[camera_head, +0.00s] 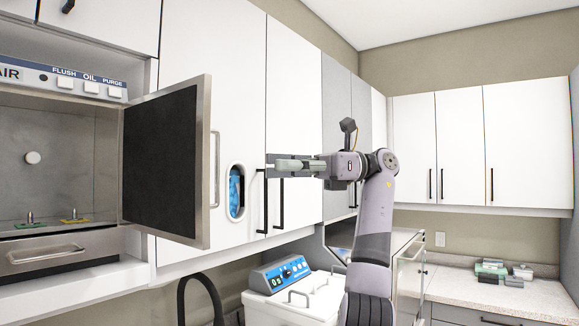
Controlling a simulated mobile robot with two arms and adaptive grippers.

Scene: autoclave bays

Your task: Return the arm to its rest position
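My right gripper (280,165) is held up in the middle of the view, in front of the white wall cabinets, with its fingers pointing left. Its arm (377,215) rises from the bottom edge and bends left at the wrist. The fingers show side-on, one grey and pale with dark parts around it, so I cannot tell how far apart they are. I see no object clearly held in them. My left gripper and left arm are out of view.
An autoclave door (165,160) stands open at left, its chamber (50,165) showing. A white bath with a blue control panel (281,273) stands below the gripper. White cabinets (460,145) line the walls.

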